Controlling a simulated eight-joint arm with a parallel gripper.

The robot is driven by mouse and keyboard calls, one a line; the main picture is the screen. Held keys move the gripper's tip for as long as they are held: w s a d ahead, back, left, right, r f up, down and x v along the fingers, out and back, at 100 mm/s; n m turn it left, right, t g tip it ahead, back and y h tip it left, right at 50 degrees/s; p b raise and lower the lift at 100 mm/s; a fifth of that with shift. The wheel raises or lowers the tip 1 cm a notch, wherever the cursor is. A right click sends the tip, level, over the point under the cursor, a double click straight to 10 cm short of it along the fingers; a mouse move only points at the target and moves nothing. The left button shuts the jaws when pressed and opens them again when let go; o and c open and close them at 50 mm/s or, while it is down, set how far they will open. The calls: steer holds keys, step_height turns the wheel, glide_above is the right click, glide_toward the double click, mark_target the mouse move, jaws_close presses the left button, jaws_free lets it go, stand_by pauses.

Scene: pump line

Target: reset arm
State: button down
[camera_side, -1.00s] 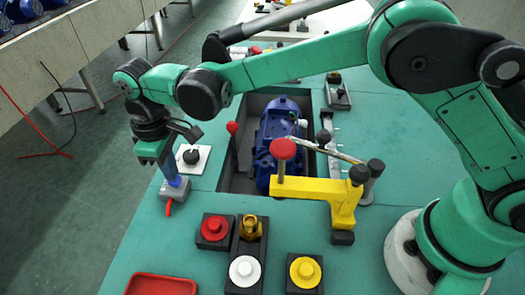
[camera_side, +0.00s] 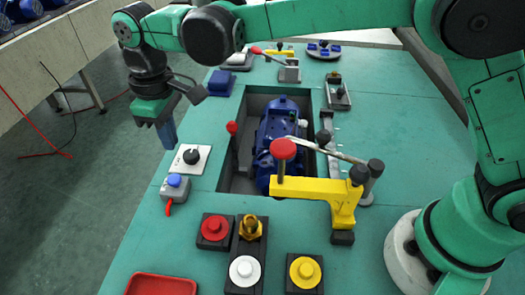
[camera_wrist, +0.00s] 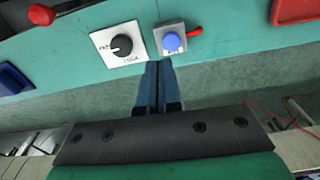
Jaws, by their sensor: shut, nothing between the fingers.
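My gripper (camera_side: 168,133) is in the air past the left edge of the green table, above the floor, with its fingers pointing down. In the wrist view its blue fingers (camera_wrist: 156,78) are together and hold nothing. A grey box with a blue button (camera_side: 174,182) and a red lever stands on the table edge, below the gripper in the side view. It also shows just beyond the fingertips in the wrist view (camera_wrist: 171,42). A white plate with a black knob (camera_side: 191,158) is beside that box. The gripper is apart from both.
A blue motor (camera_side: 279,145) sits in a recess in the table. A yellow clamp (camera_side: 315,192) with a red knob stands over its near side. Red (camera_side: 215,229), white (camera_side: 244,270) and yellow (camera_side: 305,271) buttons and a red tray (camera_side: 160,285) are in front. Open floor lies left.

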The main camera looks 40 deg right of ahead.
steer(key=s+d+r+m+t, duration=0.3)
steer(key=d+r+m, duration=0.15)
steer(key=d, duration=0.65)
steer(key=s+d+f+m+t, duration=0.1)
steer(key=s+d+m+t, duration=0.2)
steer(key=s+d, duration=0.5)
steer(key=d+m, duration=0.1)
steer(key=d, duration=0.2)
steer(key=shift+s+f+t, duration=0.4)
